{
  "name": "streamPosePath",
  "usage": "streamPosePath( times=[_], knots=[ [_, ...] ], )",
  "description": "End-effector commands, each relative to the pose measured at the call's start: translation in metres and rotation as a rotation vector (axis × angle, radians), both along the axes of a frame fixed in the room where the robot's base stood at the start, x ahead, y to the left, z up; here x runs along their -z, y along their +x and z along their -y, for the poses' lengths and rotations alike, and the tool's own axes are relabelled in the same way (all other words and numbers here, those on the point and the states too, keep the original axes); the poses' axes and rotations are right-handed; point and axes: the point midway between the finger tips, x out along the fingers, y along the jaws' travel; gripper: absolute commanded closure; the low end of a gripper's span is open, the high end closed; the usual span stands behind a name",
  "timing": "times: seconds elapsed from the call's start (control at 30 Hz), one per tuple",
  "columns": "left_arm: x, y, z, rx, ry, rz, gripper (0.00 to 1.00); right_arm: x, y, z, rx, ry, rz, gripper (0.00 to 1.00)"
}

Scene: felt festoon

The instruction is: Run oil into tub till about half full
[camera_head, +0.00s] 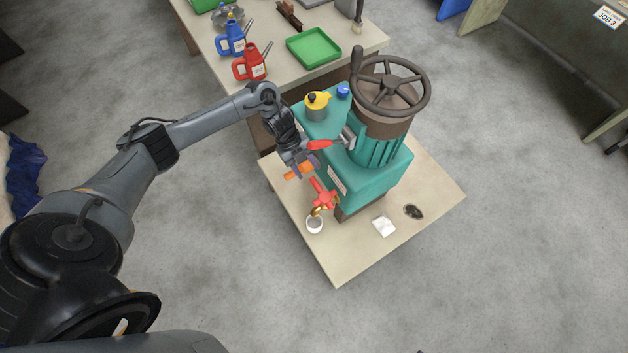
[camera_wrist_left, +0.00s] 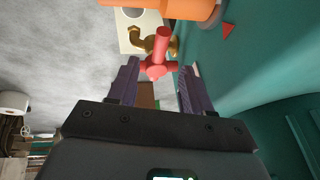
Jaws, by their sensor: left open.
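The small white tub (camera_head: 314,225) stands on the low table, under the brass spout (camera_head: 316,211) of the machine's tap. The oil level inside is too small to tell. The red cross-shaped tap handle (camera_head: 325,197) sits above the spout at the machine's lower front. My right gripper is not in view.
The teal machine (camera_head: 375,180) with a brown handwheel (camera_head: 391,85) stands close beside the gripper. An orange cylinder (camera_wrist_left: 178,8) juts out near the tap. A white cloth (camera_head: 383,226) and a dark patch (camera_head: 413,212) lie on the low table. Oil cans and a green tray (camera_head: 314,47) are behind.

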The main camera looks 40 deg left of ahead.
Motion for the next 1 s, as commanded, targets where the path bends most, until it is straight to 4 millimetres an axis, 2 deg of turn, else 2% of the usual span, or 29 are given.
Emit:
streamPosePath(
  times=[0.1, 0.4, 0.6, 0.93, 1.0],
  knots=[
    [0.02, 0.001, 0.01, 0.0, -0.002, -0.002, 0.51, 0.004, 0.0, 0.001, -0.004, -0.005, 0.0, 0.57],
    [0.058, 0.005, 0.027, 0.0, 0.0, 0.001, 0.51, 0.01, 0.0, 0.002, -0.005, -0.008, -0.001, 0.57],
    [0.069, 0.006, 0.032, 0.0, -0.001, 0.002, 0.51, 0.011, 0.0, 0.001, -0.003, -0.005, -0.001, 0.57],
    [0.07, 0.006, 0.033, 0.0, 0.0, 0.002, 0.51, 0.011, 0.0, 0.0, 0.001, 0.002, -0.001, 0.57],
    [0.07, 0.006, 0.033, 0.0, 0.0, 0.002, 0.61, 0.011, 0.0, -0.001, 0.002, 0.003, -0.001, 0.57]
  ],
)
